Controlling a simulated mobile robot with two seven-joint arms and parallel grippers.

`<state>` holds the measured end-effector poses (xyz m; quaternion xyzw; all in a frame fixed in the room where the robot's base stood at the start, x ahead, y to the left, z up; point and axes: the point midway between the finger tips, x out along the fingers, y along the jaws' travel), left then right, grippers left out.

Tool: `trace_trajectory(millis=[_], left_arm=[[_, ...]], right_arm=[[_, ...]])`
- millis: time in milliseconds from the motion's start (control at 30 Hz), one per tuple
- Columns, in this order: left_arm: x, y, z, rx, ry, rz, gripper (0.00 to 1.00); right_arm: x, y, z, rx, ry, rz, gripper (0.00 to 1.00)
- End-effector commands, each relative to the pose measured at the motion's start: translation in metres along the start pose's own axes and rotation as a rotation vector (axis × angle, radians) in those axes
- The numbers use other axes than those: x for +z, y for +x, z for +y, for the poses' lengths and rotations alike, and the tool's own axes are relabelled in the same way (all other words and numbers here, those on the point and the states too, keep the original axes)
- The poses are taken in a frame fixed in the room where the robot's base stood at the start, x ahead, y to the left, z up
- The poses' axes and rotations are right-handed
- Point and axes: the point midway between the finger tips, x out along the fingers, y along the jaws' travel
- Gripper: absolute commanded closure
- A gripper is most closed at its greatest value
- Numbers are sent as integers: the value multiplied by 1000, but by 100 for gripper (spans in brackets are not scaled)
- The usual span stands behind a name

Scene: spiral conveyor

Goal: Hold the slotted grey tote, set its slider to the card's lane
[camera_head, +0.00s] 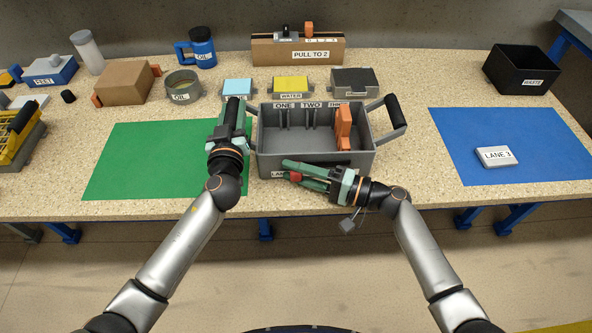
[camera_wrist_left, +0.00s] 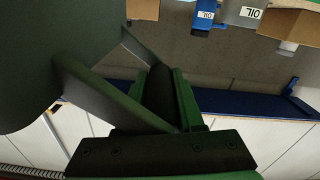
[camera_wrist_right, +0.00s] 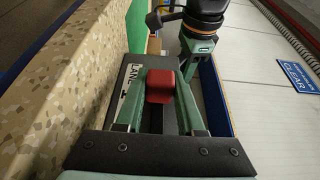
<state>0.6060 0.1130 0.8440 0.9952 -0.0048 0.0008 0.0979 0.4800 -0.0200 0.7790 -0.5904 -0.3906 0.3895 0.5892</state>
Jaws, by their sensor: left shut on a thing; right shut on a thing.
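The grey tote (camera_head: 318,163) stands near the table's front edge, with back-wall slots labelled ONE, TWO and a partly hidden third. An orange block (camera_head: 343,128) sits inside it, toward the right. My left gripper (camera_head: 236,108) is shut on the tote's left handle, whose black grip shows between the fingers in the left wrist view (camera_wrist_left: 160,88). My right gripper (camera_head: 288,171) is shut on a red slider knob (camera_wrist_right: 160,86) at the tote's front, beside a partly hidden LANE label (camera_wrist_right: 131,82). The card (camera_head: 494,157) reads LANE 3 and lies on the blue mat.
The green mat (camera_head: 140,160) is left of the tote and the blue mat (camera_head: 470,125) right. Behind the tote are small labelled bins (camera_head: 290,86) and a PULL TO 2 box (camera_head: 275,52). A black WASTE bin (camera_head: 520,70) stands back right.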

Motion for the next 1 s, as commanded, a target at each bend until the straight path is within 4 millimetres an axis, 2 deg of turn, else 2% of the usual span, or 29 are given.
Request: trace_trajectory(millis=[33,200,267,1000], left_arm=[[8,-2,-1,-2,3,-14,100],[8,-2,-1,-2,3,-14,100],[8,-2,-1,-2,3,-15,100],[8,-2,-1,-2,3,-15,100]], right_arm=[[0,0,0,-1,0,0,76],[0,0,0,-1,0,0,96],[0,0,0,-1,0,-1,100],[0,0,-1,-2,-1,-1,100]])
